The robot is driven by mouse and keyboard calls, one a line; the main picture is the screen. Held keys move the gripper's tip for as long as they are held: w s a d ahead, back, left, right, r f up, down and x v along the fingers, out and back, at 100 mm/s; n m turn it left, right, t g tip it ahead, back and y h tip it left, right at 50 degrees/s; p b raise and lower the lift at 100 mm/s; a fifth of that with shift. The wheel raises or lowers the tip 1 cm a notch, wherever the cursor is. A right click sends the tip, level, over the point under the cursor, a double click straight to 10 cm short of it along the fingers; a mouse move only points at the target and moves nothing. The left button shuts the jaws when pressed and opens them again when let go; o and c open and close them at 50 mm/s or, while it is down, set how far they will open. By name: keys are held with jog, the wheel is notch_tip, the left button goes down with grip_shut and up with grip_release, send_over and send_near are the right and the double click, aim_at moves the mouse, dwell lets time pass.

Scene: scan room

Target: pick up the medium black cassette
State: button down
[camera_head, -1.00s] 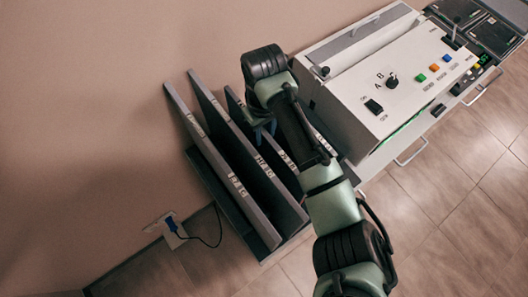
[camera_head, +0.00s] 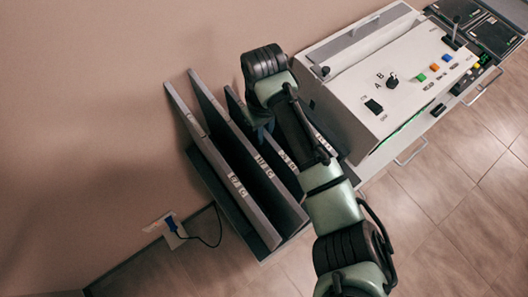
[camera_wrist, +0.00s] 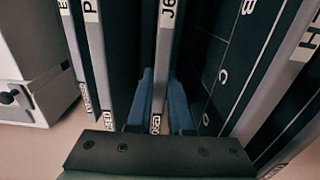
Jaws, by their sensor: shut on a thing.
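Several upright cassettes with grey edges and black faces stand in a dark rack (camera_head: 207,183) against the wall. In the wrist view my gripper (camera_wrist: 162,92) has its blue fingers on both sides of a thin cassette (camera_wrist: 166,45) marked "J6", and is shut on it. This cassette sits between larger ones to the right and narrower-looking ones to the left. In the head view my gripper (camera_head: 262,127) is down among the cassettes, partly hidden by my arm. The held cassette still stands in the row; its lower part is hidden.
A large cassette (camera_wrist: 282,88) is close on the right, and a labelled cassette (camera_wrist: 98,60) on the left. A white console (camera_head: 400,85) with buttons stands right of the rack.

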jog(key=shift+w+r, duration=0.1)
dwell(0.6)
jog(key=shift+r, duration=0.55)
notch_tip(320, 180, up, 9)
jog(key=shift+f+b, duration=0.1)
jog(key=shift+b, duration=0.2)
notch_tip(320, 180, up, 9)
jog(key=p, duration=1)
jog(key=shift+f, duration=0.1)
dwell(0.4)
